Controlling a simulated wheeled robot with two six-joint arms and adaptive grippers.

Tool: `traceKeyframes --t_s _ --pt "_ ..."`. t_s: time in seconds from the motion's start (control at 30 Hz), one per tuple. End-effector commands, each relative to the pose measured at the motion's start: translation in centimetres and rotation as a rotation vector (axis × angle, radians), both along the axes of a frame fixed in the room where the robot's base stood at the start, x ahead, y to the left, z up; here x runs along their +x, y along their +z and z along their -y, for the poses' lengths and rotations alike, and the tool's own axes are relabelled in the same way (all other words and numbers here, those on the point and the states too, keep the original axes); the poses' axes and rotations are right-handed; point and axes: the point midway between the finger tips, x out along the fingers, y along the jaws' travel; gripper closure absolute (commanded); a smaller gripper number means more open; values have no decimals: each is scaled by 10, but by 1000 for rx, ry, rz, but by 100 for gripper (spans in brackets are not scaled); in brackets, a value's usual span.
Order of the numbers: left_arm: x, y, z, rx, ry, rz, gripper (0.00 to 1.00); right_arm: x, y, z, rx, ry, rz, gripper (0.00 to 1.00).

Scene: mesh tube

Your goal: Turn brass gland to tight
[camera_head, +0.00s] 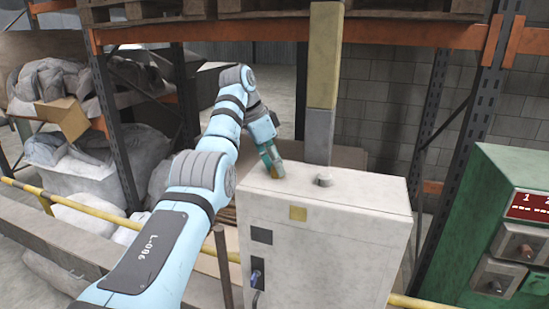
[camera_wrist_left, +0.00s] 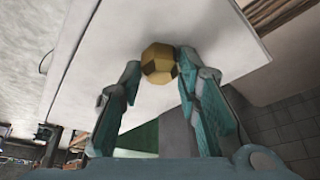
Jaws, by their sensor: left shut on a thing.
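The brass gland (camera_head: 276,174) stands on the top of a pale grey cabinet (camera_head: 330,235), near its left end. In the left wrist view the gland (camera_wrist_left: 158,63) is a faceted, gold-coloured piece against the pale cabinet top (camera_wrist_left: 95,70). My left gripper (camera_head: 271,165) reaches down to it from above. Its two teal fingers (camera_wrist_left: 157,72) are shut on the gland, one on each side. The gland's base is hidden, and its tightness cannot be read. My right gripper is in neither view.
A grey and yellow post (camera_head: 321,90) rises behind the cabinet top, close to a small round fitting (camera_head: 323,181). A green machine (camera_head: 500,210) stands at the right. A yellow rail (camera_head: 75,221) runs low across the left. Storage racks with wrapped goods fill the back.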

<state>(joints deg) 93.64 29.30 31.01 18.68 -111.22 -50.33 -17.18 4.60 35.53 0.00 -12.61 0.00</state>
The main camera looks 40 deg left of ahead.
Motion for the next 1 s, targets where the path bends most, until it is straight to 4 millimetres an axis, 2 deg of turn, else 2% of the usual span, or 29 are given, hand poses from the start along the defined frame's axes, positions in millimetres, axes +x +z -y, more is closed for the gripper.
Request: traceKeyframes --t_s 0.47,0.5,0.6,1.0 --pt "1 0 0 0 -17 2 97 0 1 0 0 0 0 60" --pt "1 0 0 0 -17 2 66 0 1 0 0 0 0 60" --pt "0 0 0 0 -17 1 50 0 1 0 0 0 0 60" --pt "0 0 0 0 -16 1 50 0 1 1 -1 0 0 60"
